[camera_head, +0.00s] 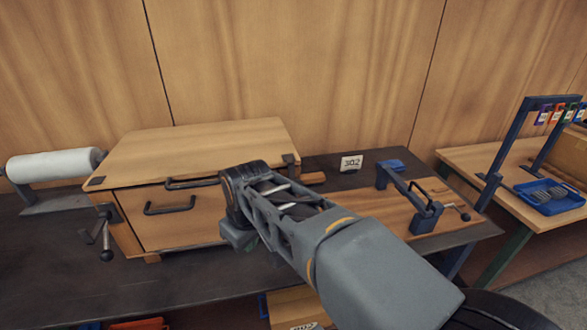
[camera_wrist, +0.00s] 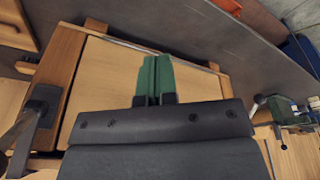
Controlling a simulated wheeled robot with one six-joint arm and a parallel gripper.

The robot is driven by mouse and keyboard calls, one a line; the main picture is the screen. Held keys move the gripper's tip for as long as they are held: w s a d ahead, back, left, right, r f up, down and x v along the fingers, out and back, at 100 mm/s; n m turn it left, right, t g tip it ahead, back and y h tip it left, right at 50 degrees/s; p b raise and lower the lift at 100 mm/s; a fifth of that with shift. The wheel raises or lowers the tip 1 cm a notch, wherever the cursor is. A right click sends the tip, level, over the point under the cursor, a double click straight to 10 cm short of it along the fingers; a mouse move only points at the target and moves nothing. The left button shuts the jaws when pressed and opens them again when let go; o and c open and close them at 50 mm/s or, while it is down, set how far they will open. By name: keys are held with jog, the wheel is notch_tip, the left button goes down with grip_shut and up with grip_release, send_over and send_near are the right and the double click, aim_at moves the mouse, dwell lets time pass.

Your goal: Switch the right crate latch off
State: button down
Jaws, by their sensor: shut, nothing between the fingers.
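The wooden crate (camera_head: 190,150) stands on the dark bench, its lid sloping and a dark handle (camera_head: 170,206) on its front. A latch with a crank-like lever and dark ball end (camera_head: 105,235) is at its left front corner. My arm crosses the right front of the crate, and I cannot make out the right latch behind it in the head view. In the wrist view, my gripper (camera_wrist: 155,65) has its green fingers together and empty, over a pale wooden panel. A dark bracket with a bar (camera_wrist: 38,108) shows at the left there; I cannot tell whether it is the latch.
A paper roll (camera_head: 55,165) lies left of the crate. Right of it are a 302 card (camera_head: 351,163) and a wooden board with a dark clamp (camera_head: 425,212). A side table holds a blue tray (camera_head: 549,196). Dark bench is clear at the front left.

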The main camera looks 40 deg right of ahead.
jog(key=w+d+r+n+g+y+p, duration=0.1)
jog(key=w+d+r+n+g+p, duration=0.1)
jog(key=d+r+n, duration=0.4)
jog(key=w+d+r+n+g+y+p, duration=0.2)
jog(key=w+d+r+n+p, duration=0.3)
jog(key=d+r, duration=0.8)
jog(key=shift+w+d+r+n+y+p, duration=0.3)
jog(key=shift+w+r+n, duration=0.35)
jog(key=shift+r+n, duration=0.15)
jog(key=shift+f, duration=0.15)
jog(key=x, duration=0.3)
jog(key=b+x, duration=0.1)
jog(key=x, duration=0.6)
jog(key=shift+s+a+b, duration=0.15)
jog(key=shift+s+b, duration=0.1)
jog(key=shift+b, duration=0.15)
jog(key=shift+s+f, duration=0.6)
jog(key=shift+s, duration=0.15)
jog(key=shift+s+a+f, duration=0.15)
jog(key=shift+s+f, duration=0.45)
jog(key=shift+f, duration=0.15)
